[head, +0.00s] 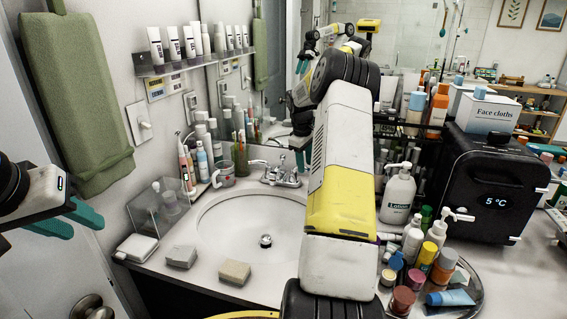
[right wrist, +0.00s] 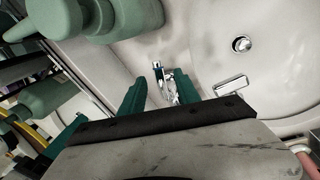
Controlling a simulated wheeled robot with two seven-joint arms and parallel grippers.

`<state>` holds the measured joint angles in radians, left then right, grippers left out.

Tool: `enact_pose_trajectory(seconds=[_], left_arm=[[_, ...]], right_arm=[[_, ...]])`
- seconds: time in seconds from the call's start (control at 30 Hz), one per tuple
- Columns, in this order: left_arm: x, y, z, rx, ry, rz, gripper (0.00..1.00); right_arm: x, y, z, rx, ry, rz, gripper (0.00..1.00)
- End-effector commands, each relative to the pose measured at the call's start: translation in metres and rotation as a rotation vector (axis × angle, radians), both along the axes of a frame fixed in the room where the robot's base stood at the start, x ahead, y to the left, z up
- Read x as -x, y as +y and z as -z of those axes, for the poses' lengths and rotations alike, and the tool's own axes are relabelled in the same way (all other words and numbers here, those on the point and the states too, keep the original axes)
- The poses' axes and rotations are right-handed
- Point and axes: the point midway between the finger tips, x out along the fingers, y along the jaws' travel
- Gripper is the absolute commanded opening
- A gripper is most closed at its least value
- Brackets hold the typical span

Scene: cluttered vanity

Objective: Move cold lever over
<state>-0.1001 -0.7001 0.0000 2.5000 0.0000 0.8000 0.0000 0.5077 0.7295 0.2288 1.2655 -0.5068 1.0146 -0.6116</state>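The chrome faucet (head: 280,175) stands at the back of the white sink, with a lever on each side of its spout. The right-hand lever (head: 294,178), apparently the cold one, is close to my right gripper (head: 300,150), which reaches down from above. In the right wrist view, my right gripper (right wrist: 158,92) is open, with a chrome lever (right wrist: 171,86) showing between its teal fingers. I cannot tell whether either finger touches it. The spout (right wrist: 230,85) shows to the right of the fingers. My left gripper (head: 70,220) is at the left edge, apparently open and empty, away from the sink.
A lotion bottle (head: 398,194) and a tray (head: 474,300) of several small bottles stand right of the sink (head: 225,225). A cup (head: 224,174) and toothbrushes (head: 186,160) stand left of the faucet. Two soap bars lie at the front. The mirror is close behind.

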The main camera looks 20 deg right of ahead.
Motion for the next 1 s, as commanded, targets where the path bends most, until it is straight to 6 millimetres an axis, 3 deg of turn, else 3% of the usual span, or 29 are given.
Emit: enact_pose_trajectory(seconds=[0.13,0.4,0.6,1.0], left_arm=[[0.0,0.0,0.0,0.0,0.0,0.0,0.36],[0.0,0.0,0.0,0.0,0.0,0.0,0.36],[0.0,0.0,0.0,0.0,0.0,0.0,0.36],[0.0,0.0,0.0,0.0,0.0,0.0,0.36]], right_arm=[[-0.0012,-0.0012,0.01,-0.001,-0.002,0.0,0.39],[-0.0013,-0.0012,0.0113,-0.001,-0.002,0.0,0.39],[-0.0013,-0.0012,0.0111,-0.001,-0.002,0.0,0.0],[-0.0014,-0.0012,0.0108,0.0,-0.002,0.0,0.0]])
